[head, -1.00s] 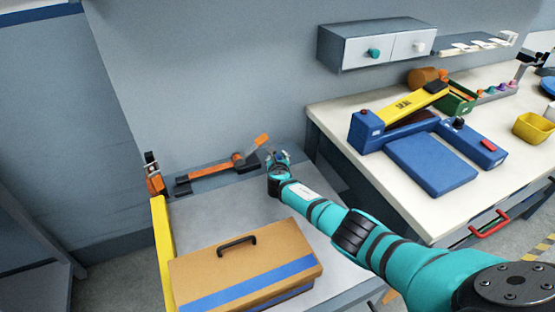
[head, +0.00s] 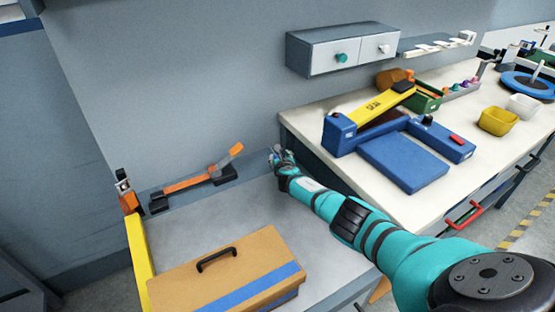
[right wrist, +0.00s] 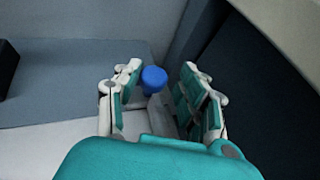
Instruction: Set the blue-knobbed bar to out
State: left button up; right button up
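A round blue knob (right wrist: 153,79) shows in the right wrist view, on what looks like a pale bar (right wrist: 161,115). My right gripper (right wrist: 163,82) has its two fingers spread either side of the knob, with a clear gap to the right finger. I cannot tell whether the left finger touches it. In the head view my right gripper (head: 279,155) is at the back of the grey bench, by the wall; the knob and bar are not clear there. My left gripper is not in view.
An orange lever clamp (head: 195,180) lies left of my right gripper. A brown toolbox (head: 230,275) stands on the grey bench (head: 200,228). A white worktable (head: 310,115) with a blue-and-yellow device (head: 400,160) is to the right, below a small drawer cabinet (head: 315,55).

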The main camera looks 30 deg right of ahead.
jog(key=shift+o, duration=0.5)
jog(key=shift+v, duration=6)
